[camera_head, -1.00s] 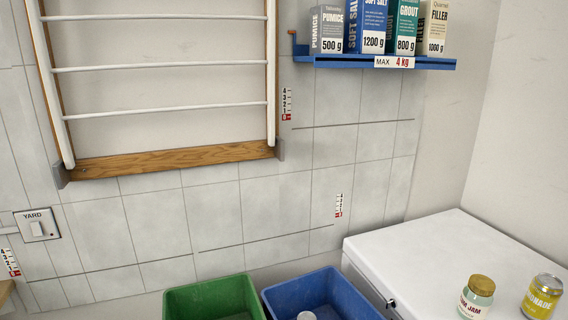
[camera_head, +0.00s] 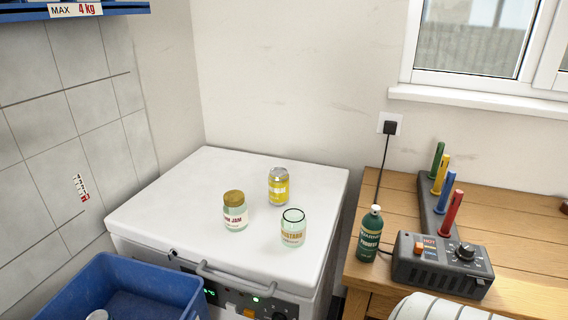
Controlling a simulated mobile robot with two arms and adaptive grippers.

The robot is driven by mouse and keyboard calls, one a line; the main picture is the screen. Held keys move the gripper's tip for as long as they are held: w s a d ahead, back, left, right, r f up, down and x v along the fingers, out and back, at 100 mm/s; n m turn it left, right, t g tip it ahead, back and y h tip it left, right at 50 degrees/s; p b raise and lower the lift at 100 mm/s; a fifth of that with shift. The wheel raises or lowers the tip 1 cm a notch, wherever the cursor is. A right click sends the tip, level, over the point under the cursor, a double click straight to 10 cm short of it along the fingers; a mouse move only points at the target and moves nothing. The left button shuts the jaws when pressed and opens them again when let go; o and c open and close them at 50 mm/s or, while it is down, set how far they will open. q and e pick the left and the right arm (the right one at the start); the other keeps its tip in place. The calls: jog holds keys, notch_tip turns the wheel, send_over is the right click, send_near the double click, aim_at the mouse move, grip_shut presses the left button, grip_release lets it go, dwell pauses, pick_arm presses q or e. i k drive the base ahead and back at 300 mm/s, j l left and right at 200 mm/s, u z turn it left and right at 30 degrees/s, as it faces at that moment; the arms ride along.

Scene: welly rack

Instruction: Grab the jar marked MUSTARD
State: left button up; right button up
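A clear glass jar (camera_head: 293,228) with a green-tinted rim and no lid stands upright on the white appliance top (camera_head: 180,190), near its front edge. Its label appears to read MUSTARD, though the letters are small. A second jar (camera_head: 236,212) with a gold lid and a label ending in JAM stands to its left. A yellow and silver can (camera_head: 278,187) stands behind the two. Neither of my grippers shows in the view.
A dark green bottle (camera_head: 369,236) and a grey heater unit (camera_head: 443,262) with coloured pegs stand on the wooden bench (camera_head: 510,240) at right. A blue crate (camera_head: 150,287) is at lower left. The appliance has a front handle (camera_head: 232,276). Its left top is clear.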

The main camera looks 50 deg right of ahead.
aim_at(293, 222)
jog(key=z, duration=1.6)
